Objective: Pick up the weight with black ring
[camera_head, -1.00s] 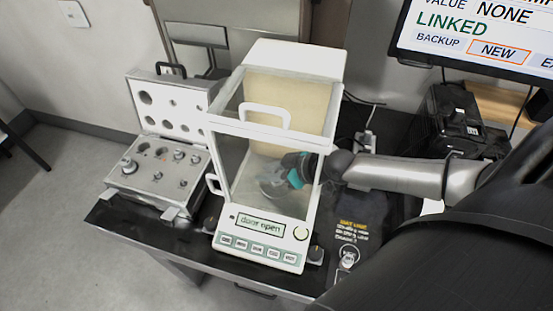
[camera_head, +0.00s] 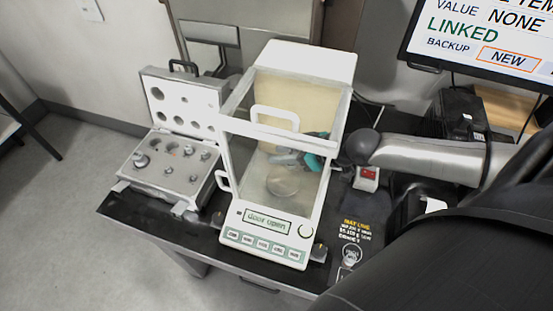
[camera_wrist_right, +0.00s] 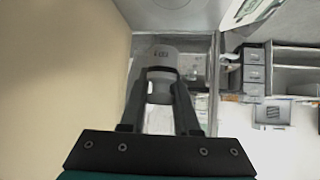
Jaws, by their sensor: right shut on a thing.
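My right gripper (camera_head: 288,157) is inside the glass balance (camera_head: 300,212), its arm coming in from the right side. It sits above and behind the round pan (camera_head: 283,187), which looks bare. In the right wrist view the jaws (camera_wrist_right: 161,75) are closed around a pale grey weight (camera_wrist_right: 160,57) with small markings. A dark band shows there, but I cannot tell a ring from the fingertips. Another metal weight (camera_head: 350,256) stands on the black table, right of the balance. My left gripper is not in view.
An open weight case (camera_head: 150,182) with several metal weights stands left of the balance. The balance display reads "door open". A small box with a red part (camera_head: 368,176) stands at the right, below my arm. A monitor (camera_head: 480,45) hangs at the upper right.

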